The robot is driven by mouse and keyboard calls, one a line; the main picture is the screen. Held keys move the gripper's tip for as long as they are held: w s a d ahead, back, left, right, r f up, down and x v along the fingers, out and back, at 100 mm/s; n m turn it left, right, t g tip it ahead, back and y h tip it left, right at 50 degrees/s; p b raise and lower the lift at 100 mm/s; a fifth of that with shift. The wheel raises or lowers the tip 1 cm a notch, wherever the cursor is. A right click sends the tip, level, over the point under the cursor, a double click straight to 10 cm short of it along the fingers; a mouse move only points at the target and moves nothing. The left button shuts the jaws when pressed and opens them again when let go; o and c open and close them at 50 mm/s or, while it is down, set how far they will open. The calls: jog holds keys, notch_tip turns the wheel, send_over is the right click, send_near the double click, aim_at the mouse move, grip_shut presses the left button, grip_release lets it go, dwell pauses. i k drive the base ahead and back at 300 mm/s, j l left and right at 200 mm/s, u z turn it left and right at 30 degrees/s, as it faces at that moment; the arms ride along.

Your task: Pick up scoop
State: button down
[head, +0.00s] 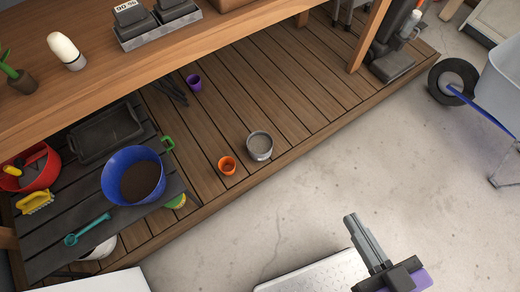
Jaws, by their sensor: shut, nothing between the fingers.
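A teal scoop (88,229) lies on the dark slatted board (50,251) at the lower left of the head view, in front of the blue bucket. Its round end points to the lower left and its thin handle to the upper right. My gripper (351,217) is at the lower right, over the concrete floor, far from the scoop. Its grey fingers are together and hold nothing.
A blue bucket (117,188) of dark soil, a red tub (42,170), a yellow brush (36,202) and a black tray (106,133) surround the scoop. The wooden bench (115,75) overhangs behind. Small pots stand on the decking (225,110). The concrete floor (330,165) is mostly clear.

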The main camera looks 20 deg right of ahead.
aim_at(70, 239)
jog(key=u, duration=1.45)
